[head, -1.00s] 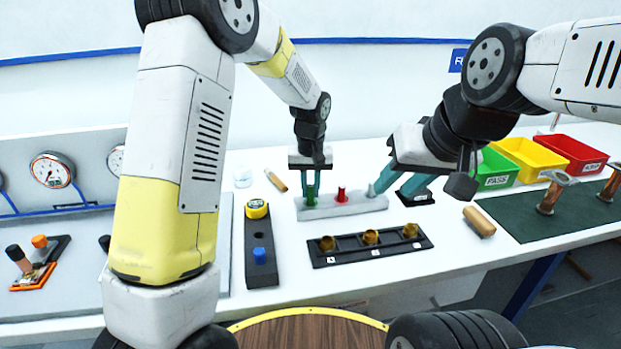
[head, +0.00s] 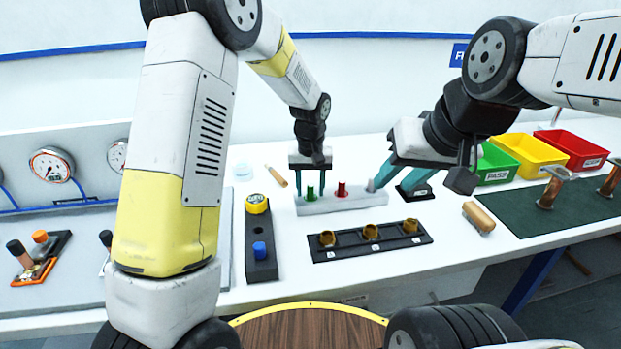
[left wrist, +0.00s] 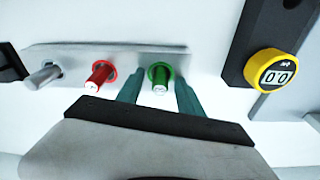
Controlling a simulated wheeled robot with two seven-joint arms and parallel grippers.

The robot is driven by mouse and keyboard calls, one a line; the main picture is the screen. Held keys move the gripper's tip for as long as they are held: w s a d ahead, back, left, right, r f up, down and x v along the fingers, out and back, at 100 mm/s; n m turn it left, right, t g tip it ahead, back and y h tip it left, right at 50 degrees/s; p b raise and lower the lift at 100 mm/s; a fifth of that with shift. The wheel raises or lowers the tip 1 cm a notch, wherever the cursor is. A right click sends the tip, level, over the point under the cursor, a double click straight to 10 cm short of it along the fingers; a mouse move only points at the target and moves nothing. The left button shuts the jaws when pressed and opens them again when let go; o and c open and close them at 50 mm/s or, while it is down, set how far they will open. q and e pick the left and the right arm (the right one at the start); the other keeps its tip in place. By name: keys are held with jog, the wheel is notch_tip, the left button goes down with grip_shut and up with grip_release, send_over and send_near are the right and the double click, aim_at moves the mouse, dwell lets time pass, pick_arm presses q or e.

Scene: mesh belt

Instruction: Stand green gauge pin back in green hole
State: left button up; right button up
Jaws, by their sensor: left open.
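The green gauge pin (head: 310,192) stands in the grey block (head: 342,206), inside a green ring. In the left wrist view the green pin (left wrist: 160,76) is upright in its ring on the block (left wrist: 125,56). My left gripper (head: 310,184) is open, with one teal finger on each side of the green pin and gaps between. A red pin (head: 342,190) and a grey pin (head: 371,187) stand in the same block. My right gripper (head: 390,188) has its teal fingers spread near the grey pin's end of the block.
A black rack (head: 370,243) with brass parts lies in front of the block. A dark holder (head: 261,268) with a yellow dial gauge (head: 256,203) and a blue piece (head: 259,250) is at left. Green, yellow and red bins (head: 568,150) stand at the back right.

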aim_at(310, 187)
pick_arm(q)
jog(key=r, duration=0.7)
jog(key=shift+s, duration=0.4)
jog(key=shift+s+r, duration=0.1)
jog(key=shift+r, duration=0.3)
jog(key=shift+a+r, duration=0.1)
jog(key=shift+r, duration=0.05)
jog(key=s+a+r+t+h, duration=0.1)
jog(key=s+a+r+t, duration=0.1)
jog(key=s+a+r, duration=0.75)
jog(key=s+a+r+t, duration=0.1)
jog(key=s+a, duration=0.1)
jog(key=s, duration=0.6)
jog(key=s+a+r+t+h, duration=0.1)
jog(key=s+a, duration=0.1)
jog(key=s, duration=0.5)
jog(key=shift+s+a+r+m+t, duration=0.25)
jog(key=shift+s+r+m+t, duration=0.05)
jog(key=shift+s+r+t, duration=0.1)
